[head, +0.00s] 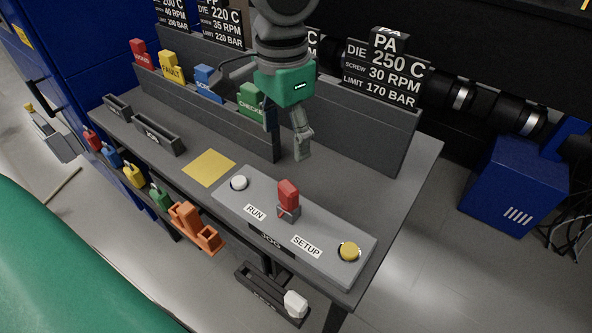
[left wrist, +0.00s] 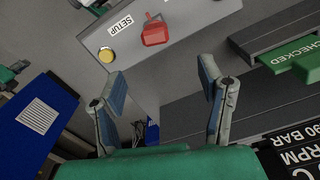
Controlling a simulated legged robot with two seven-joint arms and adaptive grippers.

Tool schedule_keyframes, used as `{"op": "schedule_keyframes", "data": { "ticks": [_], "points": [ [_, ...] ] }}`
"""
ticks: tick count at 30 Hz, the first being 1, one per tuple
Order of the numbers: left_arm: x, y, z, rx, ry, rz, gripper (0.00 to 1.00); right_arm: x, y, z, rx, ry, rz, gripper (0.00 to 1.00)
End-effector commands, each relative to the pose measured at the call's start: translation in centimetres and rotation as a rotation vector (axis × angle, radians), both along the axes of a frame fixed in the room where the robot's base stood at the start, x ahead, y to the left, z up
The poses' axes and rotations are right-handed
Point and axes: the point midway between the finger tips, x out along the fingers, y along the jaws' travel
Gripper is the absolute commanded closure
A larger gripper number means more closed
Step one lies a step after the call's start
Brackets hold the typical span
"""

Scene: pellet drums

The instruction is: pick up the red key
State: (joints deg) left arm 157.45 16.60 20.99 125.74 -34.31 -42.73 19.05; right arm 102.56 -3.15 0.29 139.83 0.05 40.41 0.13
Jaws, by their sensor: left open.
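The red key (head: 288,193) stands upright in a selector switch on the grey control box (head: 325,257), between the RUN and SETUP labels. In the left wrist view the red key (left wrist: 154,32) shows near the top, beyond the fingertips. My left gripper (head: 287,143) is open and empty, above the bench behind the control box and apart from the key. In the left wrist view its two fingers (left wrist: 162,80) are spread wide with nothing between them. My right gripper is not in view.
A white button (head: 239,183) and a yellow button (head: 349,251) flank the key. A rack (head: 205,95) with coloured tags stands behind. An orange bracket (head: 190,226) and coloured padlock-like pieces hang along the front edge. A yellow square (head: 209,167) lies on the bench.

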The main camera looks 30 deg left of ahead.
Motion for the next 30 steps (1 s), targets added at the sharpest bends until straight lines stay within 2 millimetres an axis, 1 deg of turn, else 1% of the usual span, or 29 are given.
{"op": "schedule_keyframes", "data": {
  "ticks": [2, 5, 9, 12, 15, 20, 27, 30],
  "points": [
    [0.0, 0.0, -0.4, 0.009, 0.002, -0.003, 0.38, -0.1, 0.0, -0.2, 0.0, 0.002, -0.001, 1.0],
    [-0.1, 0.1, -2.4, 0.009, 0.006, -0.002, 0.38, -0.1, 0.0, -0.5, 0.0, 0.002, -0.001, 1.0],
    [0.0, 0.4, -5.5, 0.006, 0.007, -0.003, 0.38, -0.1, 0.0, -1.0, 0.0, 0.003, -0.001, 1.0],
    [0.1, 0.4, -7.1, 0.004, 0.006, -0.002, 0.38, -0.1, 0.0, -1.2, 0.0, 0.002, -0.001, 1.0],
    [0.1, 0.5, -8.1, 0.003, 0.004, -0.001, 0.38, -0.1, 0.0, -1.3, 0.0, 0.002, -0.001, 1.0],
    [-0.1, 0.4, -9.0, 0.004, 0.004, -0.002, 0.38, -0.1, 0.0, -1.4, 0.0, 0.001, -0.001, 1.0],
    [-0.3, -0.1, -12.6, 0.006, 0.006, -0.003, 0.38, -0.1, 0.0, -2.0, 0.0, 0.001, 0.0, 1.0],
    [-0.3, -0.1, -13.4, 0.005, 0.003, -0.004, 0.38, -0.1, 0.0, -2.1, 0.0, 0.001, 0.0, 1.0]
  ]
}}
